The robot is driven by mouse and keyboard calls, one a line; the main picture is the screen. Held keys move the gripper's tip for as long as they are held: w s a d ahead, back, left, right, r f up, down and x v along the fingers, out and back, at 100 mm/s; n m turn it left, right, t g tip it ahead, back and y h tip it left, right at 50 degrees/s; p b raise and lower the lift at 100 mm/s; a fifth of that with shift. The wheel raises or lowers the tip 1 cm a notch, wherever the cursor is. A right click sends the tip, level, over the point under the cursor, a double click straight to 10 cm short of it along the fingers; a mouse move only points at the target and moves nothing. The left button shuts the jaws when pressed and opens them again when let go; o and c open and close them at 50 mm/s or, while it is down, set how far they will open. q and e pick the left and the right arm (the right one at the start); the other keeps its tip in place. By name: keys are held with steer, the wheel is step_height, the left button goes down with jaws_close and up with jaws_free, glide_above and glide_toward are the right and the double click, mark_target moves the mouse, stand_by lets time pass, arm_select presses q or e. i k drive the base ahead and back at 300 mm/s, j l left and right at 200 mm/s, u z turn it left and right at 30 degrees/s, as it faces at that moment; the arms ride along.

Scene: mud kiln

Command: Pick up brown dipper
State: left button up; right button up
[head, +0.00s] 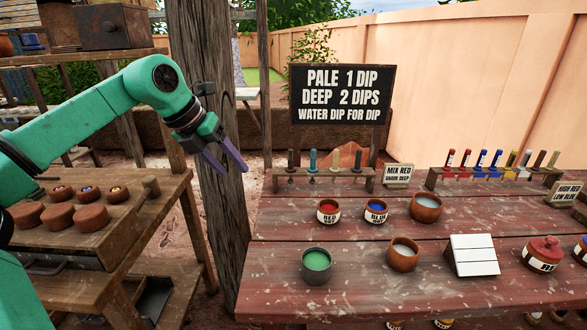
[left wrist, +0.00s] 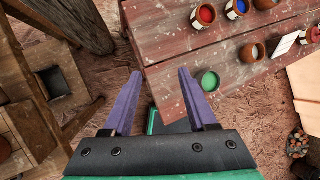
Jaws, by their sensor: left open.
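A small wooden rack (head: 325,182) at the back of the red table holds several upright dippers. A dark brownish dipper (head: 290,158) stands at its left end, then a teal one (head: 312,160), a tan one (head: 335,160) and another dark one (head: 358,159). I cannot tell for sure which dark one is the brown dipper. My left gripper (head: 234,168), with purple fingers, is open and empty in the air left of the rack, near the wooden post. It also shows open in the left wrist view (left wrist: 159,80). My right gripper is not in view.
The red table (head: 270,225) carries a red pot (head: 328,211), a blue pot (head: 376,211), a green pot (head: 316,265), brown bowls (head: 403,254) and a white block (head: 474,255). A wooden post (head: 204,130) and a black sign (head: 342,95) stand near the gripper and rack.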

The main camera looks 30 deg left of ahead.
mark_target(291, 169)
steer(key=i, duration=0.9)
